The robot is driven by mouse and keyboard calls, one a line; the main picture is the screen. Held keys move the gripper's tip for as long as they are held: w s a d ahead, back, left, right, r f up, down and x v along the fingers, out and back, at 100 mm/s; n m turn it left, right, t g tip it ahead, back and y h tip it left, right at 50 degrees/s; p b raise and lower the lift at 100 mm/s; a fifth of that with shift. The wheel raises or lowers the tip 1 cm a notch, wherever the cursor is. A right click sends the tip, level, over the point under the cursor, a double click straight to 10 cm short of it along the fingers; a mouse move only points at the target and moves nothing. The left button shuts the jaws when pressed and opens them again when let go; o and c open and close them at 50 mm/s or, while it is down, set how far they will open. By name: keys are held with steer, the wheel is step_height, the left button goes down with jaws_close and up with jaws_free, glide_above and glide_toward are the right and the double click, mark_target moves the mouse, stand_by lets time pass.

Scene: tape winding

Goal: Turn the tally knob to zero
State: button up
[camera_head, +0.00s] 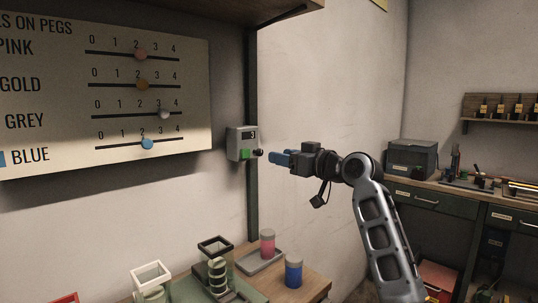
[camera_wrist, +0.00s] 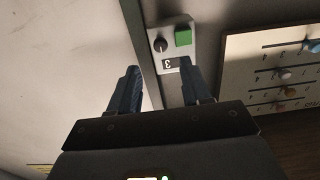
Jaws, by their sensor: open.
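The tally box (camera_head: 236,143) is a small grey unit on the dark upright post at the wall, and it also shows at the top of the wrist view (camera_wrist: 172,28). Its display (camera_head: 249,135) appears to read 3. The black tally knob (camera_head: 259,152) sticks out of the box beside a green button (camera_head: 244,154). In the wrist view the knob (camera_wrist: 159,45) lies ahead of the gap between my fingertips. My gripper (camera_head: 272,158) is open and empty, its blue fingers pointing at the knob. The fingers look short of the knob, not around it.
A board (camera_head: 105,95) with sliders for pink, gold, grey and blue hangs left of the post (camera_head: 252,75). Below, a bench (camera_head: 312,285) carries a pink spool (camera_head: 267,243), a blue spool (camera_head: 293,271) and open-topped holders. The air around my gripper looks clear.

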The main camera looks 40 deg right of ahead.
mark_target(261, 152)
steer(key=shift+w+a+p, duration=0.15)
steer(key=shift+w+p, duration=0.2)
steer(key=shift+w, duration=3.25)
jaws_close()
